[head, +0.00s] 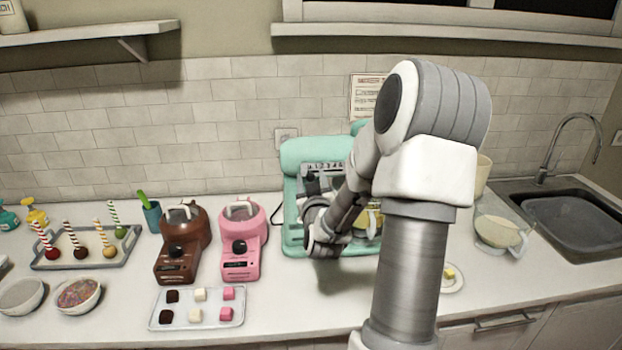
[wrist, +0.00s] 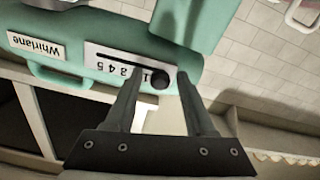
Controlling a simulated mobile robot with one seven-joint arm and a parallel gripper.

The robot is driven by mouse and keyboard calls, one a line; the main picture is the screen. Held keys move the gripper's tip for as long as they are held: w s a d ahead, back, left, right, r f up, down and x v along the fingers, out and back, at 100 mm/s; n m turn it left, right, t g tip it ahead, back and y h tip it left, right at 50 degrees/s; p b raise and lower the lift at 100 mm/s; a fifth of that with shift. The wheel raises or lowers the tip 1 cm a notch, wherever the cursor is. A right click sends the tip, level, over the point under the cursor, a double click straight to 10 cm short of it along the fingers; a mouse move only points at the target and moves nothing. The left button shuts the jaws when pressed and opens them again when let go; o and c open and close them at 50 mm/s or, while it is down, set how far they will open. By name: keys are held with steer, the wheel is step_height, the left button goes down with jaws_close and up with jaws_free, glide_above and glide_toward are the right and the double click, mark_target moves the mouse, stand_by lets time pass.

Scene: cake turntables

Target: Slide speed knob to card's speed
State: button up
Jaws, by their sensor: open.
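The teal mixer (head: 310,155) stands at the back of the counter. In the wrist view, its white speed scale (wrist: 102,60) appears upside down, with a dark slot and numbers. The round black speed knob (wrist: 160,79) sits at the slot's right end there, by the number 1. My gripper (wrist: 159,77) is open, its fingertips on either side of the knob with gaps; contact cannot be told. In the head view, my arm hides part of the mixer. A paper card (head: 367,95) hangs on the wall behind; its writing is too small to read.
A brown machine (head: 181,245) and a pink machine (head: 241,240) stand left of the mixer. A tray (head: 197,308) of small cubes lies in front. A glass bowl (head: 502,230) and the sink (head: 577,220) are at right. The front counter below the mixer is clear.

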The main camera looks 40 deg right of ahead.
jaws_close()
stand_by(1.3)
